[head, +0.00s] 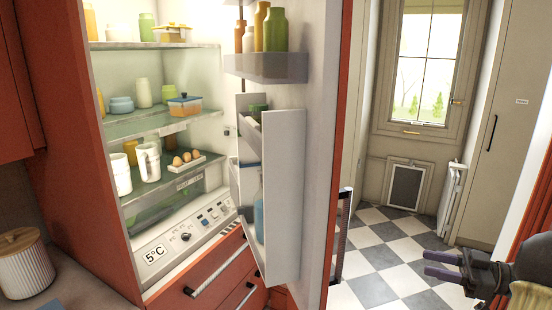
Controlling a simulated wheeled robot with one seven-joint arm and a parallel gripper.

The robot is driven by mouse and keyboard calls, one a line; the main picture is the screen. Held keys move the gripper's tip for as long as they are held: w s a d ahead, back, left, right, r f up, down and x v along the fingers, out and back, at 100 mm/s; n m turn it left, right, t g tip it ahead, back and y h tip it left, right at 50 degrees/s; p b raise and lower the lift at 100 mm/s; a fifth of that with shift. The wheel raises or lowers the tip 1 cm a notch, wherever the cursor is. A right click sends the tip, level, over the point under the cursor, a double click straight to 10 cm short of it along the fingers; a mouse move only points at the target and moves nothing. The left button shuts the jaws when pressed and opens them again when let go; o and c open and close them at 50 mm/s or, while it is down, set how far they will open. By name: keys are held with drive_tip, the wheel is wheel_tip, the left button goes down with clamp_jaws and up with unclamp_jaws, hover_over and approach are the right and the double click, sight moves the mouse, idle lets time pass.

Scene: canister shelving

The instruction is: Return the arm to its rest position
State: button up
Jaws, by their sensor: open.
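My gripper (430,263) is at the lower right of the head view. It points left, with its two purple-grey fingers apart and nothing visible between them. My arm runs out of the picture at the right edge. The gripper shows against the checkered floor, to the right of the open fridge door (322,150), and appears clear of everything. A white ribbed canister (25,270) with a wooden lid stands on the counter at the lower left, far from the gripper.
The red fridge stands open, its glass shelves (150,122) holding jars, jugs, eggs and a food box. Its door carries bottles in a bin (268,68) and has a handle (341,235). Checkered floor (385,258) lies free before a window and tall cabinet (500,130).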

drive_tip(key=w+a+m+t+h, duration=0.7)
drive_tip(key=w+a+m+h, duration=0.1)
drive_tip(key=w+h, duration=0.45)
drive_tip(key=s+a+f+m+g+h, duration=0.1)
drive_tip(key=s+a+f+g, duration=0.3)
drive_tip(key=s, duration=0.4)
drive_tip(key=s+a+f+m+g+h, duration=0.1)
drive_tip(key=s+a+f+g, duration=0.3)
drive_tip(key=s, duration=0.5)
drive_tip(key=s+a+f+m+g+h, duration=0.2)
drive_tip(key=s+f, duration=0.4)
drive_tip(key=s, duration=0.3)
drive_tip(key=shift+s+a+m+g, duration=0.25)
drive_tip(key=shift+a+m+g, duration=0.35)
drive_tip(key=shift+a+g, duration=0.45)
drive_tip(key=shift+w, duration=0.1)
drive_tip(key=shift+c, duration=0.5)
drive_tip(key=shift+a+f, duration=0.1)
drive_tip(key=shift+a, duration=0.1)
